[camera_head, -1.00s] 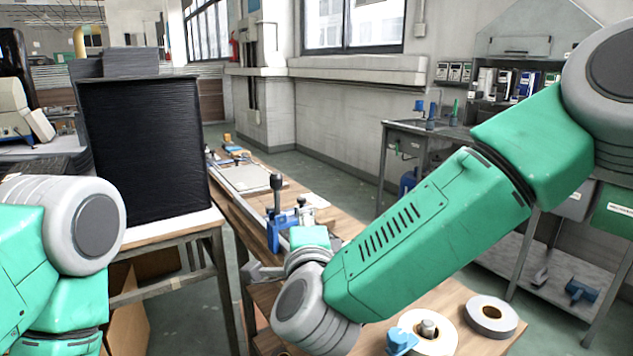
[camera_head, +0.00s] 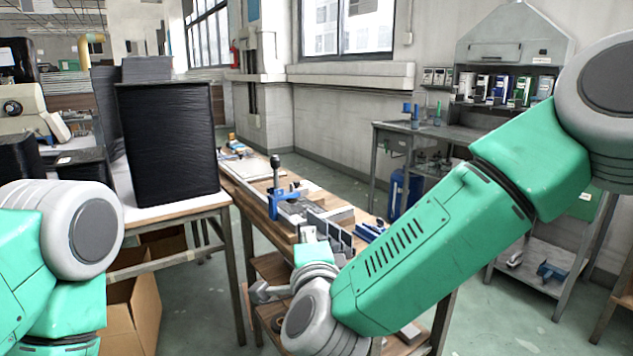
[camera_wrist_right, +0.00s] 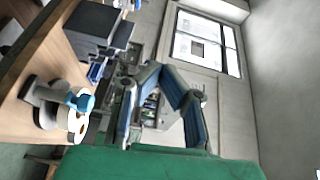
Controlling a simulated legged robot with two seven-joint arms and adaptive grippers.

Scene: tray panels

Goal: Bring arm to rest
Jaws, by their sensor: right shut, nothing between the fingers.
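My right arm crosses the head view from the upper right down to the centre, bent at a grey joint. My right gripper (camera_head: 264,292) shows at its lower end as small grey fingers, beside the edge of the wooden workbench (camera_head: 262,206). In the right wrist view its dark fingers (camera_wrist_right: 160,72) angle in toward each other at the tips; it is shut and holds nothing. My left arm enters at the lower left of the head view, and its gripper is out of the picture.
A tall stack of black panels (camera_head: 168,140) stands on a table at left. A blue clamp tool (camera_head: 277,203) and grey blocks sit on the workbench. A white roll (camera_wrist_right: 48,115) lies on wood in the wrist view. A metal bench (camera_head: 400,128) stands behind; grey-green floor (camera_head: 200,320) shows between.

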